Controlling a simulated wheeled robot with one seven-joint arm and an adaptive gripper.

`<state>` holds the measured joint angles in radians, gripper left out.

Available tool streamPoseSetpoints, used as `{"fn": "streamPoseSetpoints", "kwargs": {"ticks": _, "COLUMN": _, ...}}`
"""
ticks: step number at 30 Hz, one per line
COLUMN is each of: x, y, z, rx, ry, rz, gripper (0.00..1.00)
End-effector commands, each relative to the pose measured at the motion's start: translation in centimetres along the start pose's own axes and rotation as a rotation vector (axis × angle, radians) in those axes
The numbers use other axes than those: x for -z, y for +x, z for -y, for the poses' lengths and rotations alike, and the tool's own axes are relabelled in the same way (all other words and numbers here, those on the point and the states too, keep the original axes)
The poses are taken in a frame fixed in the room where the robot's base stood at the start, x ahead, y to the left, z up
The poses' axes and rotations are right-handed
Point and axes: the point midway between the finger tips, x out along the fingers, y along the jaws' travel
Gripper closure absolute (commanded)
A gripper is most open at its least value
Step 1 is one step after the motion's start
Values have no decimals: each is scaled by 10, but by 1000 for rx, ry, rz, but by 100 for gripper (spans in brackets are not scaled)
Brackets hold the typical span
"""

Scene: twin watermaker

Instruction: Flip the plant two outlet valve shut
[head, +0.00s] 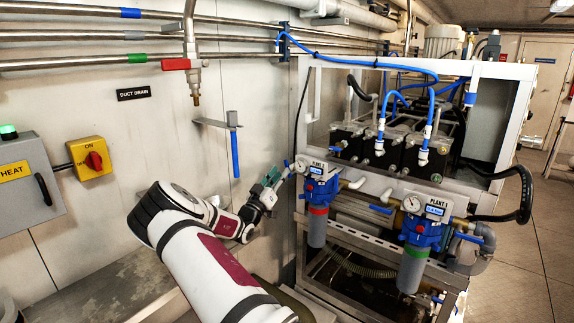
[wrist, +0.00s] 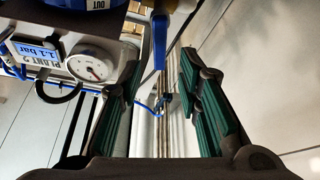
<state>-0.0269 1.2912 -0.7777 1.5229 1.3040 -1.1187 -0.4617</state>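The plant two unit is a blue filter head (head: 320,187) with a display and gauge in the head view; its gauge (wrist: 92,65) and display reading 1.1 bar appear at the upper left in the wrist view. A blue lever (wrist: 159,42), apparently the outlet valve handle, lies lengthwise at the top centre of the wrist view, beside the unit. My gripper (head: 275,178) is at the left side of plant two. In the wrist view (wrist: 162,72) its green-padded fingers are apart, with the lever seen between their tips and a gap on each side. The valve body is mostly hidden.
The plant one unit (head: 422,230) stands to the right on the same white frame (head: 303,85). Blue hoses run above the frame.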

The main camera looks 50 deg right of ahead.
Motion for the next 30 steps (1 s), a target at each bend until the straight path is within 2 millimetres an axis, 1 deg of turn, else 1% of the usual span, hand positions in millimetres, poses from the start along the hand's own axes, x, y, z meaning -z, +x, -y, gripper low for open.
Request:
{"fn": "streamPoseSetpoints", "kwargs": {"ticks": 1, "x": 0, "y": 11, "z": -1, "rx": -2, "ry": 1, "rz": -1, "gripper": 68}}
{"fn": "streamPoseSetpoints", "kwargs": {"ticks": 3, "x": 0, "y": 23, "z": -1, "rx": -1, "ry": 1, "rz": 0, "gripper": 68}}
{"fn": "streamPoseSetpoints", "kwargs": {"ticks": 6, "x": 0, "y": 37, "z": -1, "rx": -1, "ry": 0, "rz": -1, "gripper": 68}}
{"fn": "streamPoseSetpoints", "kwargs": {"ticks": 9, "x": 0, "y": 47, "z": 0, "rx": 0, "ry": 0, "rz": 0, "gripper": 68}}
{"fn": "streamPoseSetpoints", "kwargs": {"ticks": 14, "x": 0, "y": 56, "z": 0, "rx": 1, "ry": -1, "rz": 1, "gripper": 68}}
{"fn": "streamPoseSetpoints", "kwargs": {"ticks": 22, "x": 0, "y": 56, "z": 0, "rx": 1, "ry": -1, "rz": 1, "gripper": 68}}
{"fn": "streamPoseSetpoints", "kwargs": {"ticks": 23, "x": 0, "y": 56, "z": 0, "rx": 1, "ry": -1, "rz": 1, "gripper": 73}}
{"fn": "streamPoseSetpoints", "kwargs": {"ticks": 24, "x": 0, "y": 56, "z": 0, "rx": 1, "ry": -1, "rz": 1, "gripper": 82}}
{"fn": "streamPoseSetpoints", "kwargs": {"ticks": 26, "x": 0, "y": 56, "z": 0, "rx": 1, "ry": -1, "rz": 1, "gripper": 96}}
{"fn": "streamPoseSetpoints", "kwargs": {"ticks": 27, "x": 0, "y": 56, "z": 0, "rx": 1, "ry": 0, "rz": 1, "gripper": 100}}
{"fn": "streamPoseSetpoints", "kwargs": {"ticks": 30, "x": 0, "y": 56, "z": 0, "rx": 1, "ry": 0, "rz": 1, "gripper": 100}}
